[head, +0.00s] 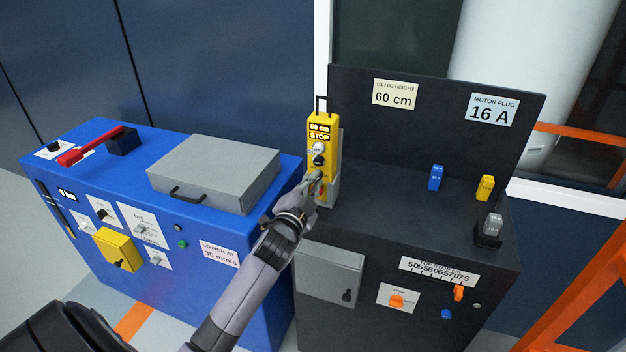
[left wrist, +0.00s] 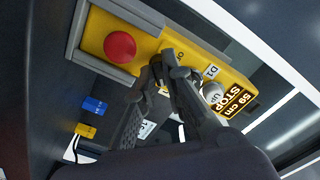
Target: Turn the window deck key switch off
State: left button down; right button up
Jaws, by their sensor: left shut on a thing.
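A yellow pendant (head: 325,135) stands upright in a grey holder at the left end of the dark deck (head: 385,180) in front of the window. It carries a display, a white button and a black control; the left wrist view adds a red button (left wrist: 120,46). My left gripper (head: 316,183) is at the pendant's lower face, shut on a small dark part between the white and red buttons. The fingers (left wrist: 165,72) hide most of that part, so I cannot tell its position. An orange switch (head: 397,300) sits on a white plate on the deck's front.
Blue, yellow and grey plugs (head: 436,178) stand on the deck at the right. A blue cabinet (head: 220,270) with a grey lidded box (head: 213,172) and a red lever (head: 90,145) stands at left. An orange frame (head: 590,280) edges the right side.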

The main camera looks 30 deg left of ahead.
pick_arm(q)
jog(key=n+p, duration=0.4)
jog(key=n, duration=0.5)
dwell(0.8)
jog(key=c, duration=2)
grip_release()
jog(key=shift+o, duration=0.2)
jog(key=v, duration=1.2)
jog(key=shift+f, duration=0.1)
